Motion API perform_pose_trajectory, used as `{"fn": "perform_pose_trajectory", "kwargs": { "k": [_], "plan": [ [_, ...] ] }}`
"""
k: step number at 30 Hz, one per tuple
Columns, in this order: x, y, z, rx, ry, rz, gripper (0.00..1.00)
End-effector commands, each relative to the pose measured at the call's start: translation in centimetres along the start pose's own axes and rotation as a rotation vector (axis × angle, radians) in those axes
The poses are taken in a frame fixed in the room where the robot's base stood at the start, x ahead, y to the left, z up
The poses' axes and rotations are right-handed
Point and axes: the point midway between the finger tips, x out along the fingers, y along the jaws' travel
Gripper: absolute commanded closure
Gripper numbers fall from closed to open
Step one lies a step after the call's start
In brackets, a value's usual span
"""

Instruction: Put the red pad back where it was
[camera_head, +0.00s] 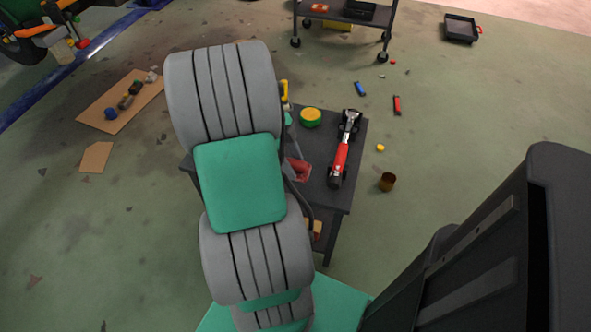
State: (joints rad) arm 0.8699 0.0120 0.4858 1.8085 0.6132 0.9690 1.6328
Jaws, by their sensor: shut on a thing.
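A small red object (300,169) shows just right of my arm, over the dark table (330,196). It is partly hidden by the arm, and I cannot tell for certain whether it is the red pad or whether it rests on the table. My thick grey arm with green joint covers fills the middle of the view and covers the left part of the table. My gripper is hidden behind the arm, so its fingers and anything between them do not show.
A red and silver floor jack (343,155) and a green-yellow round item (311,117) are on the table. A brown cup (387,181) and small tools lie on the floor to the right. A wheeled cart (345,15) stands behind. Cardboard (97,115) with small parts lies at left.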

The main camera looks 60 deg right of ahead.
Motion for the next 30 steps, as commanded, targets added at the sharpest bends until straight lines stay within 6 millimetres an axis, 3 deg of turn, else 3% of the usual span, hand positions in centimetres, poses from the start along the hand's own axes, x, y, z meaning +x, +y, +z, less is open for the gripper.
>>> {"fn": "perform_pose_trajectory", "kwargs": {
  "k": [1,6,13,23,24,30],
  "plan": [
    [1.2,-0.9,0.5,0.001,0.001,0.003,0.83],
    [2.8,-2.5,1.3,0.0,-0.001,-0.001,0.83],
    [6.0,-3.0,2.6,-0.002,0.0,0.0,0.83],
    [6.3,-3.1,2.8,-0.001,-0.001,-0.002,0.83],
    [6.3,-3.1,2.8,-0.001,-0.001,-0.003,0.49],
    [6.2,-3.0,2.7,-0.001,-0.001,-0.002,0.33]
  ]
}}
